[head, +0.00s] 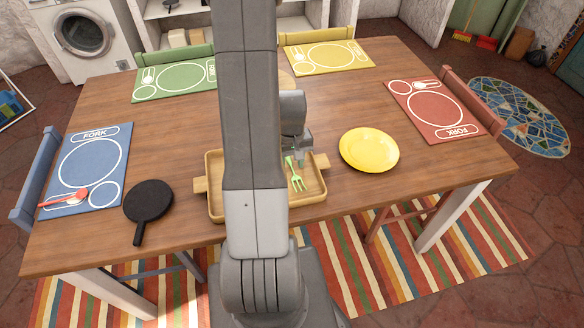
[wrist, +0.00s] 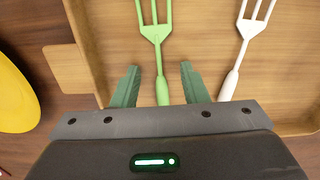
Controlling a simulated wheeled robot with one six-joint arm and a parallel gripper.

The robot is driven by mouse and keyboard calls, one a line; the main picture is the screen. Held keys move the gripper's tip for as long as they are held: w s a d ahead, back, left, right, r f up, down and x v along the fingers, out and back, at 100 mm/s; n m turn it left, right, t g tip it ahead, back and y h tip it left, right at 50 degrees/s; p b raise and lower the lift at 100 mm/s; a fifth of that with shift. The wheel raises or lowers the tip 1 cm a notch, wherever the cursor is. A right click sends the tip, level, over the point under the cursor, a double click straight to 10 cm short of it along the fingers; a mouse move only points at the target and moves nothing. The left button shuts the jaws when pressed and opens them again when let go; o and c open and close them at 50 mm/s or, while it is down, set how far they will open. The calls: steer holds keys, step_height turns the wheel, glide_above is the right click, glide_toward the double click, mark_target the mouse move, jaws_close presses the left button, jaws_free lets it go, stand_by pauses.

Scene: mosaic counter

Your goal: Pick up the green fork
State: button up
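The green fork (head: 297,180) lies in the wooden tray (head: 213,180) at the table's front edge, partly hidden by my gripper in the head view. In the wrist view the green fork (wrist: 160,35) has its tines toward the top and its handle between my fingers. My gripper (wrist: 160,85) is open, one finger on each side of the handle, with a gap showing on both sides. In the head view my gripper (head: 299,158) is over the tray's right part. I cannot tell its exact height above the fork.
A white fork (wrist: 240,50) lies right of the green one in the wrist view. A yellow plate (head: 369,150) stands right of the tray; a black pan (head: 149,200) is left. A red utensil (head: 65,198) lies on the blue placemat (head: 112,148). My arm hides the tray's middle.

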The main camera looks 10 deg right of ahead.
jaws_close()
